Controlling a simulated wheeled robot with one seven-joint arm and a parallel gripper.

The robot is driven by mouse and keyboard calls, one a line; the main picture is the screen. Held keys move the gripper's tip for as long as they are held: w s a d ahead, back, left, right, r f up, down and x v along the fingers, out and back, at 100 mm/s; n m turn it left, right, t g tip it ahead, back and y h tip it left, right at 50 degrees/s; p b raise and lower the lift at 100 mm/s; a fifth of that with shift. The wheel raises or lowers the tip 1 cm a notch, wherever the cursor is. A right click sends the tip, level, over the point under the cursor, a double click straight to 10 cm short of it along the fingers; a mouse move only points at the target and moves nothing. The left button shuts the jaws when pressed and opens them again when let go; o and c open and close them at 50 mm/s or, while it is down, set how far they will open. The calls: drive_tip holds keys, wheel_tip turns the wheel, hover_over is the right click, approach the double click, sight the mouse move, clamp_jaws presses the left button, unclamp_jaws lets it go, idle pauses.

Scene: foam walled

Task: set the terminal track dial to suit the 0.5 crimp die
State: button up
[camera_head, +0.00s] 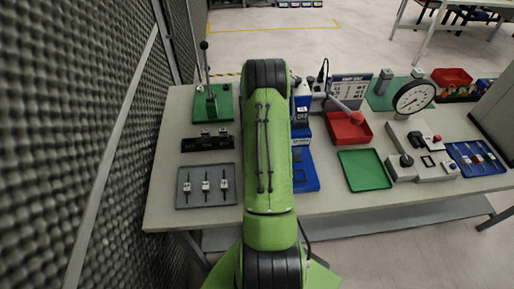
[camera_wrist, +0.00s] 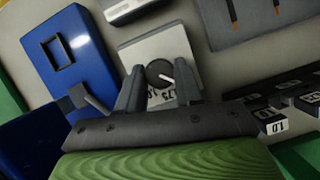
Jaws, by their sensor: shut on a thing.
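The terminal track dial (camera_wrist: 160,73) is a round black knob with a white pointer line on a pale grey plate (camera_wrist: 140,48). Number marks by its near edge are partly covered; .75 and 1.5 seem to show. My gripper (camera_wrist: 158,72) has one finger on each side of the knob and is shut on it. The pointer slants toward the lower right in the wrist view. A dark rack holds several labelled crimp dies, one reading 1.0 (camera_wrist: 272,124); I cannot surely read the others. In the head view my arm hides the gripper and dial.
A blue press base (camera_wrist: 82,65) with a black square frame stands left of the dial. A grey tray (camera_head: 184,202) holds three small tools. The die rack (camera_head: 190,146), a green lever press (camera_head: 222,100), a red tray (camera_head: 340,138) and a green tray (camera_head: 364,170) share the bench.

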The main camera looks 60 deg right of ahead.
idle(0.3)
drive_tip(key=o, duration=1)
drive_tip(key=shift+o, duration=0.2)
drive_tip(key=p+v, duration=0.2)
drive_tip(key=v, duration=1.3)
drive_tip(key=shift+d+r, duration=0.2)
drive_tip(key=shift+r, duration=0.15)
drive_tip(key=shift+w, duration=0.15)
